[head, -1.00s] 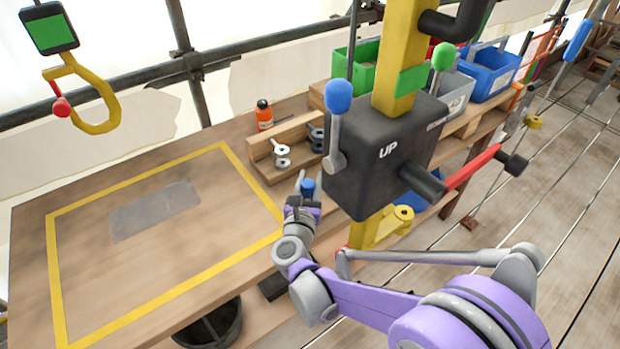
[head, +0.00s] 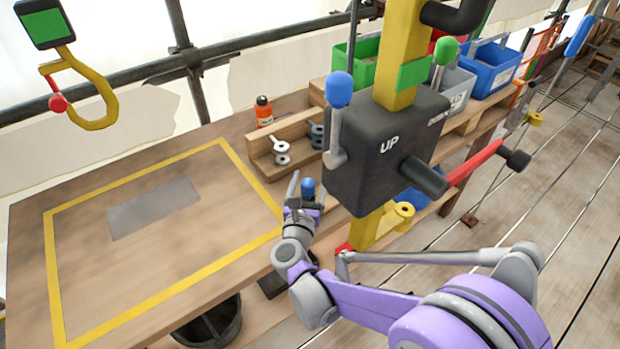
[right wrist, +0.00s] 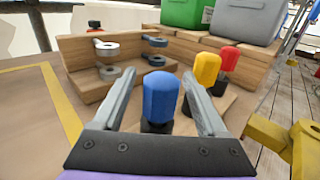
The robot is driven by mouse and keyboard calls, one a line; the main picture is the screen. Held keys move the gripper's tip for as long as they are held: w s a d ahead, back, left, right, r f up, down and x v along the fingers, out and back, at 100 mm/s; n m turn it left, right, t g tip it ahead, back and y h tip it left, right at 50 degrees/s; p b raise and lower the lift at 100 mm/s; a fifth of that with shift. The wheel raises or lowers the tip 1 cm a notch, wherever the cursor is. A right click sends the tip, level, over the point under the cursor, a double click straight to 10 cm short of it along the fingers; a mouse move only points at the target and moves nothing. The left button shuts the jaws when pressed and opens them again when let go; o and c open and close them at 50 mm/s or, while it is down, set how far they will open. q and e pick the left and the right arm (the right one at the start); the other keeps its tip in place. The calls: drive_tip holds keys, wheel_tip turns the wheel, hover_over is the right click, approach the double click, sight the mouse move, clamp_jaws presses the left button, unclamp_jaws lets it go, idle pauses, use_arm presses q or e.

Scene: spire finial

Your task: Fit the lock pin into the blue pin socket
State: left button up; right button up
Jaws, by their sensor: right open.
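A blue-capped pin (head: 308,187) with a dark lower part stands upright near the bench's front edge. It shows large in the right wrist view (right wrist: 160,97). My right gripper (head: 305,190) is open, its two fingers (right wrist: 163,95) on either side of the blue cap with a gap on each side. Yellow-capped (right wrist: 207,68) and red-capped (right wrist: 229,58) pieces stand behind it to the right. I cannot make out a blue pin socket for certain. My left gripper is not in view.
A black box marked UP (head: 375,160) on a yellow post, with blue- and green-knobbed levers, stands close right of my gripper. A wooden rack (head: 262,155) with metal eye parts is behind. The yellow-framed bench area (head: 100,275) is largely clear.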

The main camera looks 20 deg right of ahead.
drive_tip(key=v, duration=1)
